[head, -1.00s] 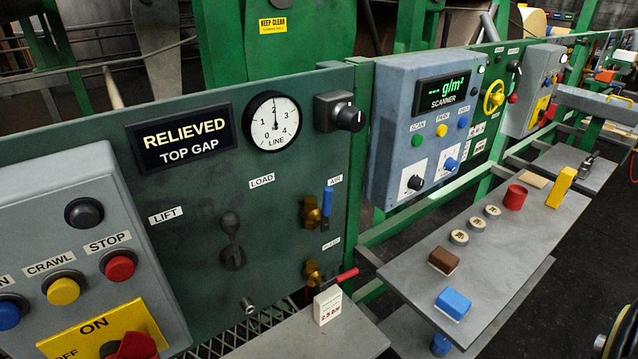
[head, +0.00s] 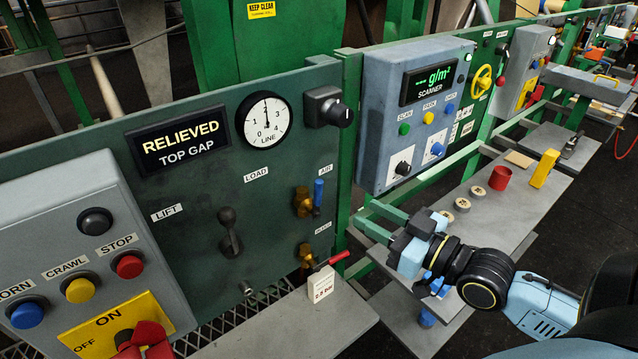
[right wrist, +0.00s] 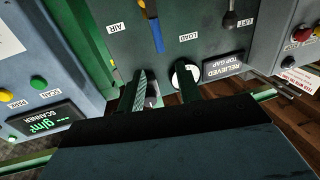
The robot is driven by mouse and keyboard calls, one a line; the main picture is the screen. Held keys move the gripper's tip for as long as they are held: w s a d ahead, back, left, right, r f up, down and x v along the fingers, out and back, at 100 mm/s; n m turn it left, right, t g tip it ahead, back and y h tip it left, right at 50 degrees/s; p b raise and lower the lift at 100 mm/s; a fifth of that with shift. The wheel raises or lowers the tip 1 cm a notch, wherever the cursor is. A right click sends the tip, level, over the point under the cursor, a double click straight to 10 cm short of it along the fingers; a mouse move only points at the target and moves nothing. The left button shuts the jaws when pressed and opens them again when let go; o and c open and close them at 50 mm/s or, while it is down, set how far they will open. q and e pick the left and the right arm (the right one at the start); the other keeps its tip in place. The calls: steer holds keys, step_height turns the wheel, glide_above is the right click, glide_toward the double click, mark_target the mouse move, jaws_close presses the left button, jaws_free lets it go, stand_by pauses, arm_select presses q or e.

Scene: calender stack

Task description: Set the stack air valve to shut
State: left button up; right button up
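The air valve is a brass body (head: 303,203) with a blue lever (head: 318,194) standing upright, under the AIR label on the green panel in the head view. The blue lever also shows in the right wrist view (right wrist: 157,36), where the panel appears upside down. My right gripper (head: 374,221) is to the right of the valve and apart from it. Its two green fingers (right wrist: 163,88) are spread with nothing held between them. My left gripper is not in view.
Below the valve is a second brass valve with a red lever (head: 335,259), near a small white card (head: 320,283) on a grey shelf. The scanner box (head: 410,115) and a black knob (head: 340,115) stick out nearby. A table (head: 480,235) with small items lies under my right arm.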

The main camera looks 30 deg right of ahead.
mark_target(322, 188)
steer(key=p+x, duration=0.1)
steer(key=x, duration=1.2)
steer(key=shift+f, duration=0.15)
steer(key=shift+c, duration=0.3)
jaws_close()
